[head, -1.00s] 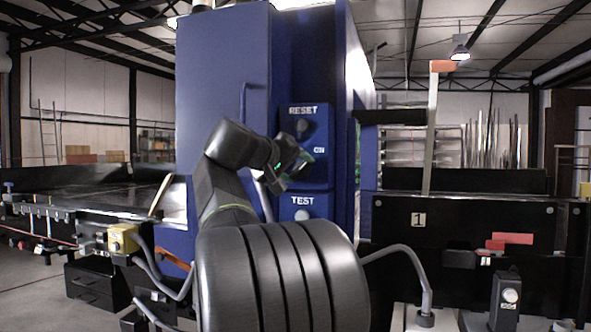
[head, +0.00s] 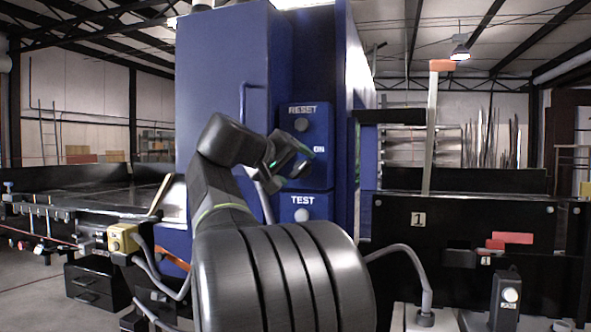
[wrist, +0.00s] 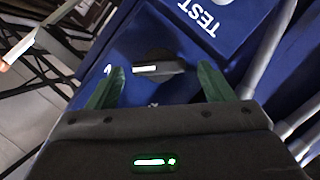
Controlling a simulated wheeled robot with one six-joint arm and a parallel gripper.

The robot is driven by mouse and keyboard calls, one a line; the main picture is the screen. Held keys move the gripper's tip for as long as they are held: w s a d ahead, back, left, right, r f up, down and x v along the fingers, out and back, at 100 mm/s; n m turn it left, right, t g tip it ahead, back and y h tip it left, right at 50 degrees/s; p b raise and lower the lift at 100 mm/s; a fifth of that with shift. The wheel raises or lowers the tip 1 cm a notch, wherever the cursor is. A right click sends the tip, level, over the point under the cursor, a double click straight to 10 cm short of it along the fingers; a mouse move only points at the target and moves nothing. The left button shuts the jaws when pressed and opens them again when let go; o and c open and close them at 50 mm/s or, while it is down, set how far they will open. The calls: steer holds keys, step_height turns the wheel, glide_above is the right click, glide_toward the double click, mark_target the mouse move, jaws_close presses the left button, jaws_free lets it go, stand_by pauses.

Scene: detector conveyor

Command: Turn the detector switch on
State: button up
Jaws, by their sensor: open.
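The detector switch, a dark knob (wrist: 158,66) with a white mark, sits on the blue panel between my fingers in the wrist view. My gripper (wrist: 160,88) is open, with one green finger on each side of the knob. I cannot tell whether the fingers touch it. In the head view my gripper (head: 298,166) is in front of the panel, between the RESET button (head: 301,125) and the TEST button (head: 302,215), and hides the switch. The ON label (head: 319,149) shows just to its right.
The tall blue detector cabinet (head: 222,85) fills the middle, with a vertical handle bar on its face. A conveyor (head: 95,200) runs off to the left. A black barrier marked 1 (head: 470,225) stands on the right. In the wrist view the TEST plate (wrist: 205,20) lies close to the gripper.

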steer(key=v, duration=1.2)
steer(key=shift+s+b, duration=0.2)
steer(key=shift+b, duration=0.15)
steer(key=shift+a, duration=0.1)
steer(key=p+x, duration=0.1)
steer(key=x, duration=1.3)
steer(key=shift+r, duration=0.1)
